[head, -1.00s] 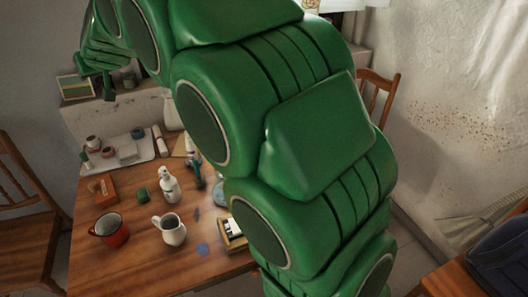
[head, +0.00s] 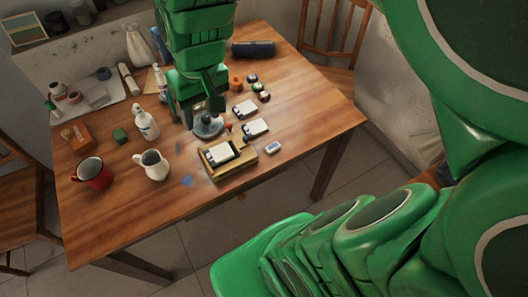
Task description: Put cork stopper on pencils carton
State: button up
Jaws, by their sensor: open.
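My gripper (head: 203,118) points down over the middle of the table, just above a grey round dish (head: 208,127). It is open, and no object shows clearly between its fingers. A flat white-and-black carton (head: 220,152) lies on a wooden box at the table's front. Two similar cartons lie behind it, one (head: 256,127) nearer and one (head: 245,108) farther back. I cannot read which is the pencils carton. A tiny tan and red item shows right of the dish, too small to identify. I cannot make out the cork stopper for certain; my gripper may hide it.
A dark case (head: 253,49) and several small pots lie at the back right. The table's right front is clear.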

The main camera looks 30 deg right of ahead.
jog(key=s+d+f+g, duration=0.1)
jog(key=s+d, duration=0.1)
jog(key=s, duration=0.5)
jog(key=s+d+f+m+g+h, duration=0.1)
jog(key=s+d+g, duration=0.1)
jog(key=s, duration=0.5)
jog(key=shift+d+f, duration=0.25)
jog(key=shift+d, duration=0.55)
